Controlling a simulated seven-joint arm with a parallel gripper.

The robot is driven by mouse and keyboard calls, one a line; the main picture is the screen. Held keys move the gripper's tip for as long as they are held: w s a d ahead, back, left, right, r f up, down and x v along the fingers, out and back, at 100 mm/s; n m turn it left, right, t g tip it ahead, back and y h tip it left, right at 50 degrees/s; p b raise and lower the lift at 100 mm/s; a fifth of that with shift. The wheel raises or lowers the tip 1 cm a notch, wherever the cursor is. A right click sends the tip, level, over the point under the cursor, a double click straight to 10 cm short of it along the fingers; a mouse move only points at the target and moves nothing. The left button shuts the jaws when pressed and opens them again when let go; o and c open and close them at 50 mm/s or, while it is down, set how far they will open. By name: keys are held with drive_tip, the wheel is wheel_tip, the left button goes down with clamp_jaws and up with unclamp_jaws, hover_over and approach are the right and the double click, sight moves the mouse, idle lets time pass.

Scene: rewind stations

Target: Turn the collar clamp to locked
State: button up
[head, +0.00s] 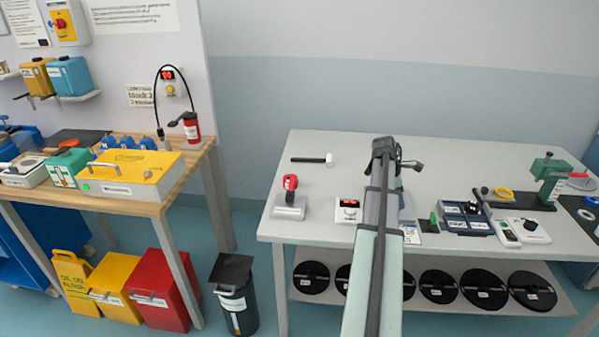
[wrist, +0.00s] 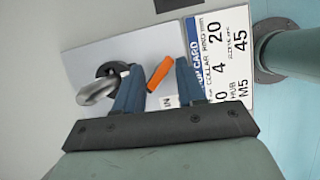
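In the wrist view, an orange lever (wrist: 158,74), apparently the collar clamp's handle, stands slanted between the fingers of my gripper (wrist: 160,67). The fingers are apart, with a gap on the right side of the lever. The lever's lower end is close to the left finger; I cannot tell if they touch. Beside the left finger is a round black part with a curved metal piece (wrist: 98,92) on a light grey plate (wrist: 150,45). A label reading "IN" is partly hidden by the right finger. In the head view my arm hides the clamp and the fingers.
A printed setup card (wrist: 228,45) lies beside the plate; it also shows in the head view (head: 411,233). On the grey table (head: 320,150) are a red-topped stand (head: 290,199), a small display box (head: 348,211) and a dark blue tray (head: 466,218). Black spools fill the lower shelf.

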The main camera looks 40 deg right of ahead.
drive_tip(key=shift+a+r+n, duration=0.1)
drive_tip(key=shift+r+n, duration=0.15)
drive_tip(key=shift+n, duration=0.05)
drive_tip(key=v, duration=1.4)
drive_tip(key=w+a+f+m+t, duration=0.1)
drive_tip(key=w+a+f+t, duration=0.2)
drive_tip(key=w+a, duration=0.5)
drive_tip(key=w+a+f+m+t+y, duration=0.1)
drive_tip(key=w+a+f+t, duration=0.3)
drive_tip(key=w, duration=1.3)
drive_tip(key=shift+a+f+m+y, duration=0.35)
drive_tip(key=shift+a+f, duration=0.85)
drive_tip(key=shift+a, duration=0.95)
